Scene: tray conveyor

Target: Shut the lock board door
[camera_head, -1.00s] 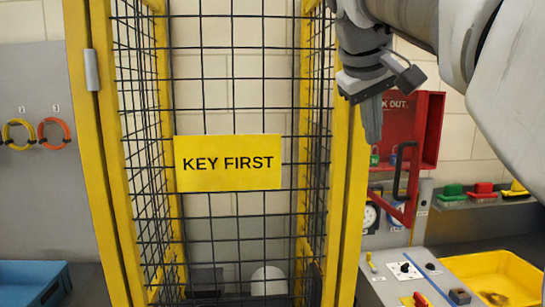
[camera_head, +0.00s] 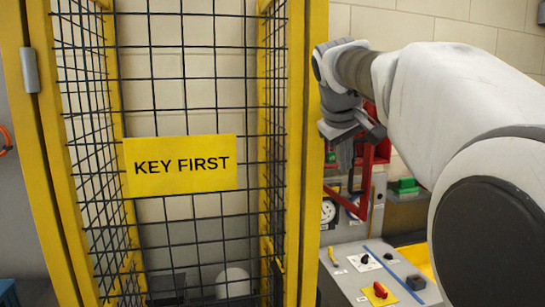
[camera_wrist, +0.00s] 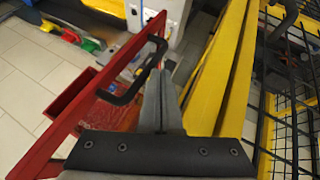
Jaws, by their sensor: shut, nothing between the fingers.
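The lock board is a red wall box (camera_head: 384,150), mostly hidden behind my arm in the head view. Its red-framed door (camera_head: 347,208) stands open, swung out toward the yellow cage. In the wrist view the door's red frame (camera_wrist: 112,68) runs diagonally, with a clear panel and a black handle (camera_wrist: 137,88). My gripper (camera_wrist: 160,82) is shut and empty, its fingers between the door handle and the yellow cage post. In the head view my gripper (camera_head: 345,158) is in front of the door; I cannot tell whether it touches it.
A yellow cage with black mesh and a "KEY FIRST" sign (camera_head: 180,167) fills the left and stands close beside my gripper. A grey bench (camera_head: 350,277) with switches is below, with a yellow tray (camera_head: 418,257) partly hidden behind my arm. Green and red parts sit on a shelf.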

